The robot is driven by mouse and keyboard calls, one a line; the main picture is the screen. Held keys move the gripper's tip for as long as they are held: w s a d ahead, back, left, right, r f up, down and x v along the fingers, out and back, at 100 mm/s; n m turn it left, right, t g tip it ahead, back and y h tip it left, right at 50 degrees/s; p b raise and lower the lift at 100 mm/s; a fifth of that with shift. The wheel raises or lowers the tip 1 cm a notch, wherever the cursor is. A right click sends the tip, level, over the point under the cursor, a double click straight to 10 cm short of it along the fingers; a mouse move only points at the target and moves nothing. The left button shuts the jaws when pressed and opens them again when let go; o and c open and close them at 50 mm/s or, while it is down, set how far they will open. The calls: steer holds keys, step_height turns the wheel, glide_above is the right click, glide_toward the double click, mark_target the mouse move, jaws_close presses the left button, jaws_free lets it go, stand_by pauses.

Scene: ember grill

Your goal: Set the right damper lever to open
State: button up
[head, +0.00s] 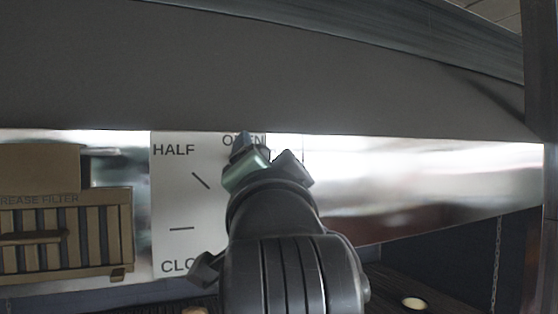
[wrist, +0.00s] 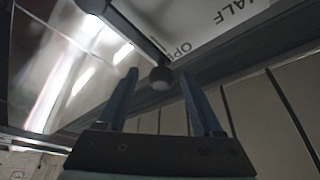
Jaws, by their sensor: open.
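The damper's label plate (head: 190,235) is left of centre in the head view, with OPEN at the top, HALF at the upper left and a partly covered CLOSED-type word below. The plate also shows in the wrist view (wrist: 197,28). The dark lever (wrist: 135,30) runs down to a round knob (wrist: 160,77) beside the OPEN lettering. My gripper (head: 267,155) is at the OPEN end of the plate and hides the lever in the head view. In the wrist view my gripper (wrist: 158,88) is open, with the knob showing between its fingertips. Contact cannot be told.
A grease filter (head: 70,235) with slats is on the left of the shiny hood band (head: 400,180). The grey hood (head: 250,75) overhangs above. A post (head: 540,200) and a hanging chain (head: 496,265) are at the right. A small lit round thing (head: 414,303) is below.

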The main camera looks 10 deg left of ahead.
steer(key=shift+s, duration=0.1)
steer(key=b+v, duration=0.2)
steer(key=v, duration=1)
steer(key=shift+s+d+f, duration=0.2)
steer(key=shift+s+f, duration=0.05)
steer(key=shift+s, duration=0.05)
steer(key=s+d+f+n+t+h+b, duration=0.2)
steer(key=s+d+n+t+h+b, duration=0.1)
steer(key=d+n+t+h, duration=0.3)
steer(key=shift+s+t+b, duration=0.3)
steer(key=shift+t+b, duration=0.35)
steer(key=shift+t, duration=0.05)
steer(key=shift+d, duration=0.1)
stand_by(1.1)
